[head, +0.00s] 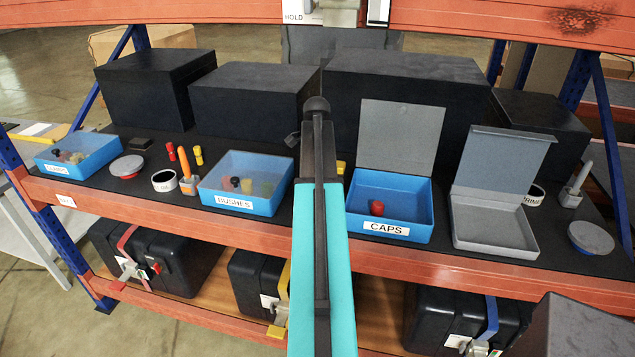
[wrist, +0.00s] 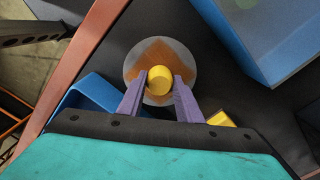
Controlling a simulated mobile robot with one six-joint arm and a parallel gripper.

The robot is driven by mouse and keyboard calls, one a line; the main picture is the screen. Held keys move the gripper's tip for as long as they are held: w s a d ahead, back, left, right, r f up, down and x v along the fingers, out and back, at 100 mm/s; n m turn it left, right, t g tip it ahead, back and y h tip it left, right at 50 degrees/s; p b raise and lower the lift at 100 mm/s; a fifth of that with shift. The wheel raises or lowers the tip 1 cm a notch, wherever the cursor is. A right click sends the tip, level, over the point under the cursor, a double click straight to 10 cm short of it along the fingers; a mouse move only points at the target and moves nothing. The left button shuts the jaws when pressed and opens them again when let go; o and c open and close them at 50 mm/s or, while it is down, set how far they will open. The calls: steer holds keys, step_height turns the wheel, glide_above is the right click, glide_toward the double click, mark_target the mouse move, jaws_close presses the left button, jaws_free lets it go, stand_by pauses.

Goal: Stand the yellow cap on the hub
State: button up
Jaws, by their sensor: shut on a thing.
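The yellow cap (wrist: 159,80) shows in the wrist view between the two purple fingers of my gripper (wrist: 160,76), which is shut on it. Behind the cap lies a round grey disc with an orange diamond, seemingly the hub (wrist: 185,58). The cap overlaps the diamond's middle in this view; I cannot tell whether it touches the disc or is held above it. In the head view my teal and black arm hides the gripper, the cap and this disc.
The blue CAPS box (head: 384,230), lid open, holds a red cap (head: 377,208). The blue BUSHES box (head: 236,203) stands left of my arm. An open grey box (head: 496,241) stands right. A yellow piece (wrist: 220,118) lies near my right finger. Black boxes line the back.

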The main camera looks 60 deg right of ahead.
steer(key=shift+f, duration=0.15)
steer(key=o, duration=1)
steer(key=shift+o, duration=0.2)
step_height(320, 180, up, 12)
steer(key=b, duration=0.3)
stand_by(0.9)
